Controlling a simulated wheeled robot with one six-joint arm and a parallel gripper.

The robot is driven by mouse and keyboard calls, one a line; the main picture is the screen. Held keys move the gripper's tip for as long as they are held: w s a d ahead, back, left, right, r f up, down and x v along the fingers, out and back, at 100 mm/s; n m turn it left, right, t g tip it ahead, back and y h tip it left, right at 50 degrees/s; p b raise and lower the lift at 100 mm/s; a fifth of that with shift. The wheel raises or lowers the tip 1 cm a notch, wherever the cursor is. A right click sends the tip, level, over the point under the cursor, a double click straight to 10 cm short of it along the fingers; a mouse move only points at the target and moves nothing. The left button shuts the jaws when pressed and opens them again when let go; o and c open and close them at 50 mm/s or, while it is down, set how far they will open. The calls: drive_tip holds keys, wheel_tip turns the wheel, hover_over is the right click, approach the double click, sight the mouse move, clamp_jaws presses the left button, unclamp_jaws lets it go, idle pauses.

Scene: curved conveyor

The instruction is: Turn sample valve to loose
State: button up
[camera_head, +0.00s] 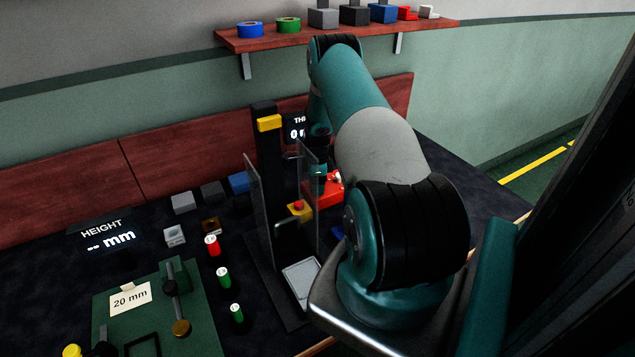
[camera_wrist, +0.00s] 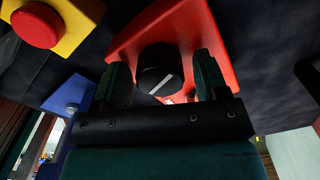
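A black round knob (camera_wrist: 158,72) with a white pointer line sits on a red box (camera_wrist: 190,25) in the wrist view; I take it for the sample valve. The line slants from lower left to upper right. My gripper (camera_wrist: 161,60) has one dark green finger on each side of the knob, with a narrow gap visible on both sides. White marking beside the knob is mostly hidden by the gripper body. In the head view the red box (camera_head: 322,193) is partly visible behind a clear panel, and my arm covers much of that area.
A yellow box with a red button (camera_wrist: 38,25) is left of the red box in the wrist view, with a blue block (camera_wrist: 70,95) below it. In the head view, a stand with clear panels (camera_head: 262,205) is close to my arm. Several small blocks and cylinders lie left.

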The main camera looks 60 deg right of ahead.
drive_tip(key=c, duration=0.8)
